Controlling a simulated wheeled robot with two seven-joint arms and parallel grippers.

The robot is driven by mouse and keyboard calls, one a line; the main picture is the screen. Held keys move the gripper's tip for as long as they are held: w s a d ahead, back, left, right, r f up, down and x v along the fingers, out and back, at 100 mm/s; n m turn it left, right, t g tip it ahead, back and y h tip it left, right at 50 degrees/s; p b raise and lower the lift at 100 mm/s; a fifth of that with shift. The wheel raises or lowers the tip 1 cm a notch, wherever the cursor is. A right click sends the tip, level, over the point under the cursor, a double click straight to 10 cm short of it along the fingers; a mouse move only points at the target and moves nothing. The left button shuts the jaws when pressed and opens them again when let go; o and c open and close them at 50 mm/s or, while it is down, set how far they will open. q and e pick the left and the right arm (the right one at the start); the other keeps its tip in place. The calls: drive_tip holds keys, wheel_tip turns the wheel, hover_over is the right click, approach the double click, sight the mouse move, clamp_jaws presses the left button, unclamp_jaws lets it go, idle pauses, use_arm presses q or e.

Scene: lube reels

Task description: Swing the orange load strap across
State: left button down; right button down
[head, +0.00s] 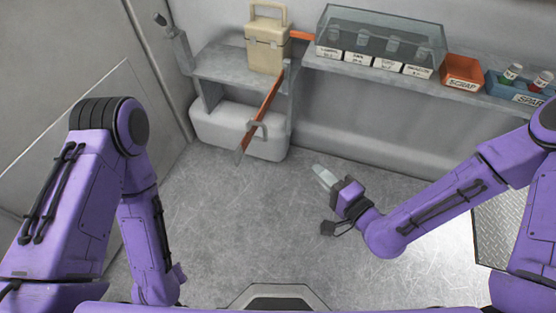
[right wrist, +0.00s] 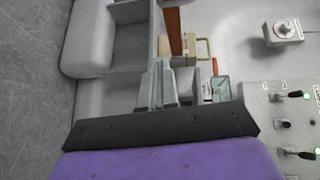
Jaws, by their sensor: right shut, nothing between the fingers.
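The orange load strap (head: 269,98) is a long flat bar.
The beige box (head: 268,48) stands on the grey shelf (head: 225,67). To the right are a clear-covered bin (head: 380,45), an orange scrap bin (head: 461,72) and a blue spares bin (head: 519,88). A pale rounded case (head: 220,130) lies below. The middle floor is clear.

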use_arm(q)
drive_tip(key=shift+s+r+p, duration=0.1)
drive_tip(key=shift+r+p, duration=0.2)
drive_tip(key=shift+p, duration=0.6)
use_arm(e)
drive_tip(key=w+a+r+y, duration=0.1)
drive_tip(key=w+a+r, duration=0.1)
drive_tip(key=w+a, duration=0.7)
drive_tip(key=shift+a+t, duration=0.4)
drive_tip(key=shift+a, duration=0.45)
use_arm(q)
drive_tip(key=shift+a, duration=0.1)
use_arm(e)
drive_tip(key=shift+s, duration=0.1)
